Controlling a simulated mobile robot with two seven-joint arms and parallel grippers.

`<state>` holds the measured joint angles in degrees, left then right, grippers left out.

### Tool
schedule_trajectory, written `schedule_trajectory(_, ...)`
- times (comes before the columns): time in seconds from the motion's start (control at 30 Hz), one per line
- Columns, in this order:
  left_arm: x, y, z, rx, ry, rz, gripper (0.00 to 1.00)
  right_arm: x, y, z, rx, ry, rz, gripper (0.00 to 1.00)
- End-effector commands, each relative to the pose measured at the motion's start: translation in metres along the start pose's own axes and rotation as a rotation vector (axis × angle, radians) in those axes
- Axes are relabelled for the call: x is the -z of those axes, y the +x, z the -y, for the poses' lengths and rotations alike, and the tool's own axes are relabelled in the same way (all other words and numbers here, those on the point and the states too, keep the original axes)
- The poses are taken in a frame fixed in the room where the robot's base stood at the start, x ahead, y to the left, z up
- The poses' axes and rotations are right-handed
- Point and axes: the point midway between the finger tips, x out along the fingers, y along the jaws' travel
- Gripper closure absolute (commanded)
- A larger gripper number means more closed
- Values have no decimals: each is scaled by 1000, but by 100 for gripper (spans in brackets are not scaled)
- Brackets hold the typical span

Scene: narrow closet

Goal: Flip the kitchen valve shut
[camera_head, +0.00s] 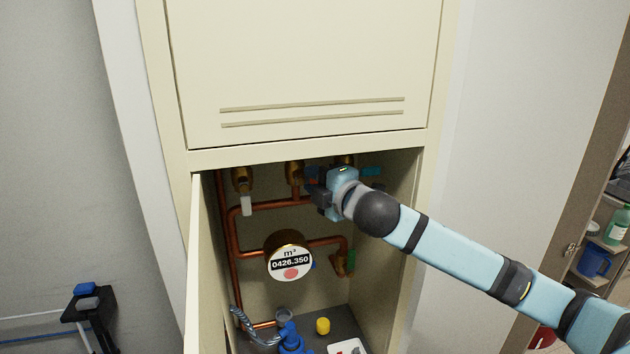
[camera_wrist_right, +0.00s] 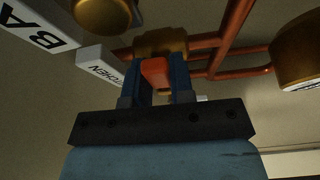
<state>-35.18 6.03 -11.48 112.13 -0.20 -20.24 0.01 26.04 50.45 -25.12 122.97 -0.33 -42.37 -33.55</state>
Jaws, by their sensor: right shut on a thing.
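The kitchen valve shows in the wrist view as a brass body (camera_wrist_right: 160,44) on a copper pipe, with an orange-red lever (camera_wrist_right: 155,72) sticking out toward the camera. A white tag (camera_wrist_right: 101,68) reading KITCHEN hangs beside it. My right gripper (camera_wrist_right: 158,80) has its two dark blue fingers on either side of the lever and is shut on it. In the head view my right gripper (camera_head: 318,193) is inside the upper part of the open cabinet, by the middle brass valve (camera_head: 295,172), and hides the lever. My left gripper is not visible.
A brass valve (camera_head: 242,178) with a white tag is at left; a teal handle (camera_head: 371,171) is at right. A round meter (camera_head: 290,259) sits below. A blue fitting (camera_head: 290,338) and yellow cap (camera_head: 323,326) are on the cabinet floor (camera_head: 345,325). The cabinet walls are close on both sides.

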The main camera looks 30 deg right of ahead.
Motion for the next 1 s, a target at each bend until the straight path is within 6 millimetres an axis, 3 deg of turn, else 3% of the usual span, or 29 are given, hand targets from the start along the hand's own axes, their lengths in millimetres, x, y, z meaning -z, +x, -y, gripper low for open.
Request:
schedule_trajectory(0.63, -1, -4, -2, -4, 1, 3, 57, -1, 0, -5, 13, -46, 3, 100)
schedule_trajectory(0.67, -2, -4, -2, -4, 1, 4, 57, -1, 0, -5, 12, -46, 3, 73)
schedule_trajectory(0.73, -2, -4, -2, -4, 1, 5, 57, -1, 0, -5, 13, -46, 3, 57)
schedule_trajectory(1.0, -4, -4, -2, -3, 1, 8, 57, 0, 0, -3, 16, -45, 1, 54)
